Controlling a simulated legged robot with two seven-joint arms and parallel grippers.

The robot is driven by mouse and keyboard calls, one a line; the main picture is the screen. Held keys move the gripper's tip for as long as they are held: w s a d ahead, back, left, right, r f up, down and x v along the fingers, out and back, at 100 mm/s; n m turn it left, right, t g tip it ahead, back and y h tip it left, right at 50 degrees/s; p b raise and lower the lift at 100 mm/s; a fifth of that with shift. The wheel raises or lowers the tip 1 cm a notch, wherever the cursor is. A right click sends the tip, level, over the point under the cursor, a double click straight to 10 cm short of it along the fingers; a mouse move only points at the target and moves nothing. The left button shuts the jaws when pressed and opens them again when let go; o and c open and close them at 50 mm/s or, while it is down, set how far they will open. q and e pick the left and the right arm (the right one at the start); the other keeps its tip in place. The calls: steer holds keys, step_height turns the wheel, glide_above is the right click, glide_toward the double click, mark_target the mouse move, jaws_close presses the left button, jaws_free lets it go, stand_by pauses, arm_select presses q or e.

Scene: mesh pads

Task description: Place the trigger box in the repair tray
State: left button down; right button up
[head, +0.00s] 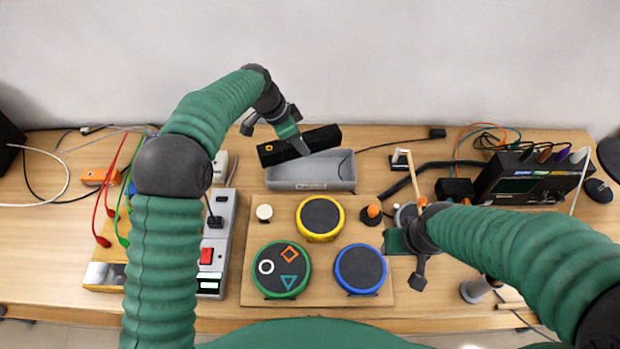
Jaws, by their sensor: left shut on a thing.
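The black box, which I take to be the trigger box (322,138), is long and has a small yellow mark near its left end. My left gripper (299,146) is shut on it from above. The box is slightly tilted at the back edge of the grey repair tray (312,184) and covers part of its rear rim. I cannot tell whether it touches the tray. The visible tray floor is empty. My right gripper (394,241) is at the right edge of the wooden board; its jaw opening is not clear.
A wooden board (322,292) in front of the tray carries yellow, green and blue round pads (360,268). A power strip (212,250) stands left of it. A black instrument (528,180) with cables stands at the right. Cables run along the back of the table.

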arm_select(q)
steer(key=w+d+f+m, duration=0.1)
steer(key=w+d+f+m+g+b, duration=0.1)
steer(key=d+m, duration=0.1)
steer(key=shift+f, duration=0.35)
steer(key=shift+w+d+f+m+g+b, duration=0.15)
steer(key=shift+d+m+g+b, duration=0.15)
steer(key=shift+m, duration=0.1)
steer(key=shift+a+f+m, duration=0.15)
steer(key=shift+m, duration=0.15)
step_height(320, 180, down, 9)
steer(key=shift+f, duration=0.3)
steer(key=c, duration=0.9)
jaws_free()
steer(key=shift+a, duration=0.1)
steer(key=shift+o, duration=0.4)
arm_select(e)
steer(key=x, duration=0.3)
steer(key=shift+s+d, duration=0.1)
steer(key=shift+s, duration=0.1)
